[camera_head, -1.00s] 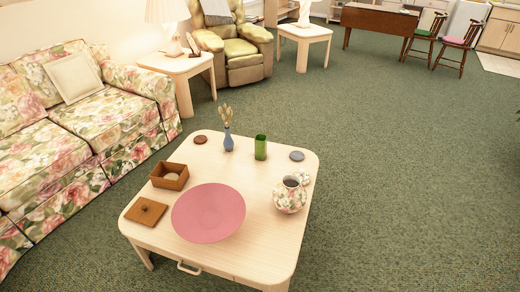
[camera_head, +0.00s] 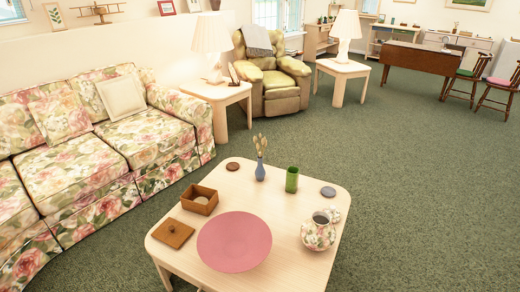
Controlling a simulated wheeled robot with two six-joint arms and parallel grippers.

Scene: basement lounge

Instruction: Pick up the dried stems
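The dried stems (camera_head: 260,144) are pale and stand upright in a small blue vase (camera_head: 260,170). The vase stands near the far edge of the light wooden coffee table (camera_head: 285,242), between a brown coaster and a green glass. Neither of my grippers shows in the head view.
A floral sofa (camera_head: 150,140) stands left, an armchair (camera_head: 270,80) behind. Carpet (camera_head: 430,190) is clear at right.

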